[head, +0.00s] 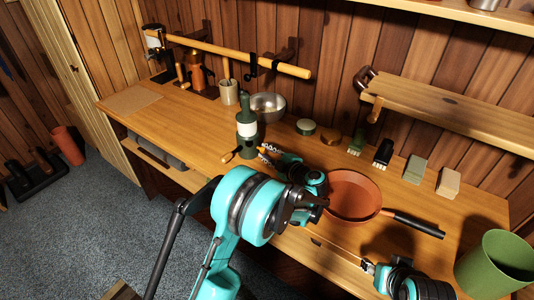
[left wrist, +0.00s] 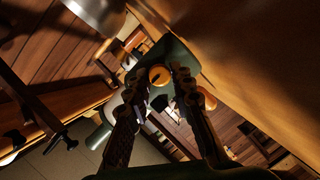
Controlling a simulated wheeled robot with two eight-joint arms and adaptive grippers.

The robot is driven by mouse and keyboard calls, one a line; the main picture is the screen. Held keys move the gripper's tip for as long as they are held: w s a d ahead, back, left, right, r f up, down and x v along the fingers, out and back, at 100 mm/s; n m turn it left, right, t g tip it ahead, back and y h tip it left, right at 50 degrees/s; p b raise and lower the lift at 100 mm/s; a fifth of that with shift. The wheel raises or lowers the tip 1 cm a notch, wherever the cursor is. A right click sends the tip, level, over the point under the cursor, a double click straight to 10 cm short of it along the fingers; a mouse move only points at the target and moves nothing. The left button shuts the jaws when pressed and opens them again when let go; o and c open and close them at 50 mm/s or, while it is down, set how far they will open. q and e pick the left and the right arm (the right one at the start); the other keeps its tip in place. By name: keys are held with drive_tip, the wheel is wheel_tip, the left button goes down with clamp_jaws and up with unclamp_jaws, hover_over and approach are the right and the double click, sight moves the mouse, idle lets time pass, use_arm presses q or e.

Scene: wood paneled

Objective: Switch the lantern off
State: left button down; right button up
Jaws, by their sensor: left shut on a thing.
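The lantern (head: 247,129) is a dark green, bottle-shaped body with a pale band, upright on the workbench. I cannot tell from its band whether it is lit. My left gripper (head: 264,155) reaches in from its right, low down by its base. In the left wrist view, an orange round knob (left wrist: 159,75) sits against the lantern's green body (left wrist: 178,50), between the fingertips of my left gripper (left wrist: 160,72). The gripper is shut on this knob. My right gripper (head: 370,266) is low at the bench's front edge, and its fingers are too small to read.
A brown pan (head: 352,195) with a black handle lies right of my left gripper. A metal bowl (head: 268,106) and a cup (head: 229,92) stand behind the lantern. A green bin (head: 496,264) is at the bottom right. The bench's left part (head: 185,125) is mostly clear.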

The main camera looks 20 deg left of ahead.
sight(247, 126)
use_arm(q)
drive_tip(key=c, duration=1.3)
unclamp_jaws()
wheel_tip(247, 126, up, 10)
